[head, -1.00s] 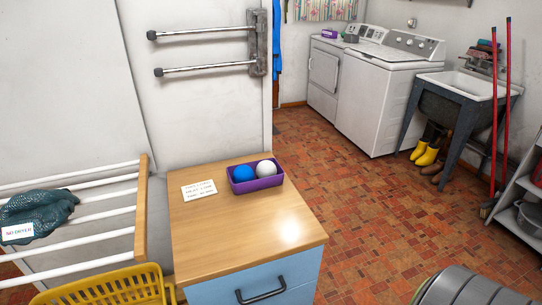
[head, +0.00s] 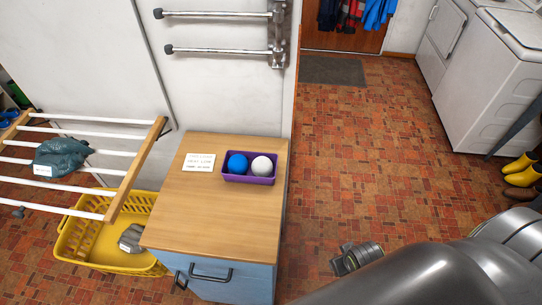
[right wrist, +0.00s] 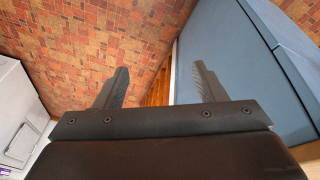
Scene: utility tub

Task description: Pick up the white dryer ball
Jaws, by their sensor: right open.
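The white dryer ball (head: 262,166) sits in the right half of a small purple tray (head: 248,180) on the wooden cabinet top (head: 222,222). A blue ball (head: 237,164) is beside it on the left. My right gripper (head: 343,264) is low over the floor, to the right of the cabinet and well apart from the ball. In the right wrist view my right gripper (right wrist: 160,74) is open with nothing between its fingers. The ball is not in that view. My left gripper is not in view.
A white card (head: 199,162) lies left of the tray. The blue cabinet side (right wrist: 228,55) is close in the right wrist view. A drying rack (head: 137,168) and a yellow basket (head: 100,258) stand left of the cabinet. The tiled floor (head: 350,150) to the right is open.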

